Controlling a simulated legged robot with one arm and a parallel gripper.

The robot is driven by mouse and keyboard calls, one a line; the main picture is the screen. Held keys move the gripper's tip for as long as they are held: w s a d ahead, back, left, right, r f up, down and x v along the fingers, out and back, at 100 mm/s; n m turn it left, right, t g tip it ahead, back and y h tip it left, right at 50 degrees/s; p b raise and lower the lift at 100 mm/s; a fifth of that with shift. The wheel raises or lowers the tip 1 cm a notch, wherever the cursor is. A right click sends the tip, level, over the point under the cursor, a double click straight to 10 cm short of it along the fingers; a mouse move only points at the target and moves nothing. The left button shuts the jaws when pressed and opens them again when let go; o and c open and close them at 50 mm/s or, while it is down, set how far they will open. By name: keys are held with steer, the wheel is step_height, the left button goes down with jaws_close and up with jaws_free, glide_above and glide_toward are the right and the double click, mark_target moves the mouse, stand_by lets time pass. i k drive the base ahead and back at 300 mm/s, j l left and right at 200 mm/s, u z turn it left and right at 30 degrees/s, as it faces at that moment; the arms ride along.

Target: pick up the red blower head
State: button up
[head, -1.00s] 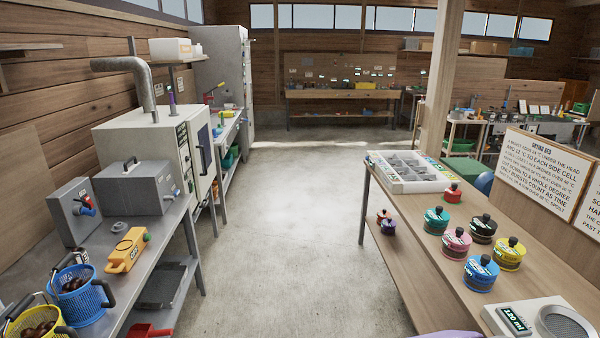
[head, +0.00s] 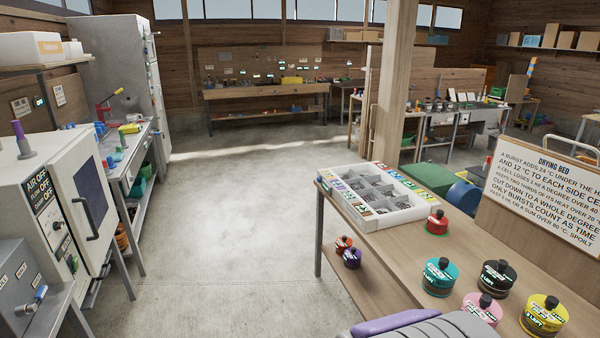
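A small red round blower head (head: 437,224) with a black knob stands upright on the wooden table (head: 400,255), just off the right corner of the white divided tray. Several like pieces stand nearer on the same table: a teal one (head: 438,276), a black one (head: 496,278), a pink one (head: 482,309) and a yellow one (head: 544,314). An orange-red one (head: 344,244) and a purple one (head: 352,258) sit lower, on the shelf at the table's left side.
The white divided tray (head: 398,217) lies at the table's far end. A sign board (head: 548,197) stands along its right side. A bench with a white oven (head: 50,215) is at the left. The concrete floor (head: 225,240) between is clear.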

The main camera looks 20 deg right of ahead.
mark_target(437, 224)
steer(key=i+z, duration=0.25)
steer(key=i, duration=0.2)
steer(key=i+j+z, duration=0.25)
steer(key=i, duration=0.15)
steer(key=i+j+z, duration=0.2)
steer(key=i, duration=0.25)
steer(key=i+z, duration=0.15)
steer(key=z, duration=0.35)
steer(key=i+z, duration=0.2)
steer(key=z, duration=0.3)
steer(key=i+j+z, duration=0.1)
steer(key=z, duration=0.4)
steer(key=i+j+z, duration=0.2)
steer(key=z, duration=0.25)
steer(key=i+j+z, duration=0.15)
steer(key=z, duration=0.25)
steer(key=i+j+z, duration=0.25)
steer(key=z, duration=0.15)
